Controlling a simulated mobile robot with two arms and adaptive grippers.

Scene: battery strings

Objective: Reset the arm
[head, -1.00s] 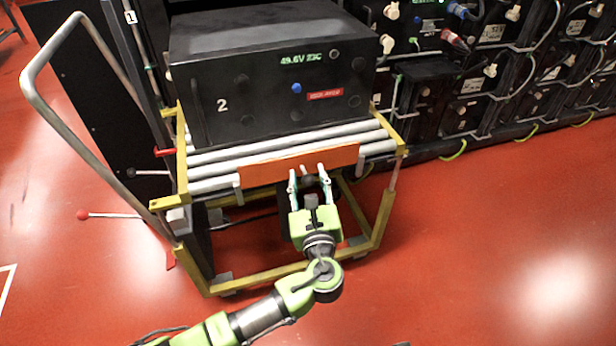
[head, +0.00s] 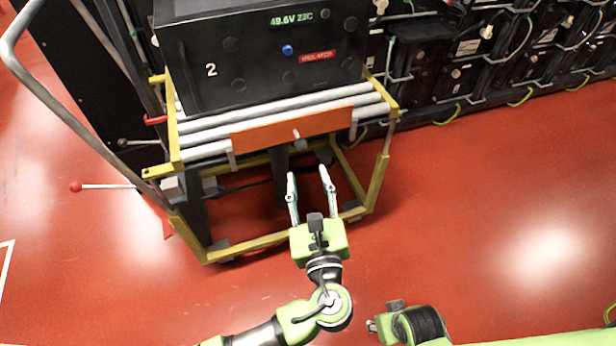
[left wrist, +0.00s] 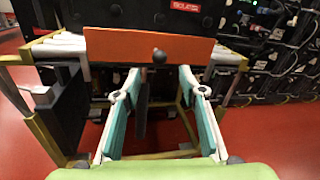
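My left gripper (head: 309,185) is open and empty in the head view, in front of the yellow-framed cart and below its orange plate (head: 285,130). A gap shows between its fingertips and the plate's small knob (head: 298,137). In the left wrist view its two teal-padded fingers (left wrist: 155,84) are spread apart, with the orange plate (left wrist: 130,47) and dark knob (left wrist: 159,56) ahead. My right arm (head: 418,325) shows at the bottom right of the head view; its fingers cannot be made out clearly.
The cart (head: 383,165) has rollers bearing a black battery box (head: 262,55) marked 2. A bent handle (head: 75,105) and a red-knobbed lever (head: 108,187) are at the left. Racks of black modules (head: 460,75) line the back right. Red floor (head: 490,200) is free at the right.

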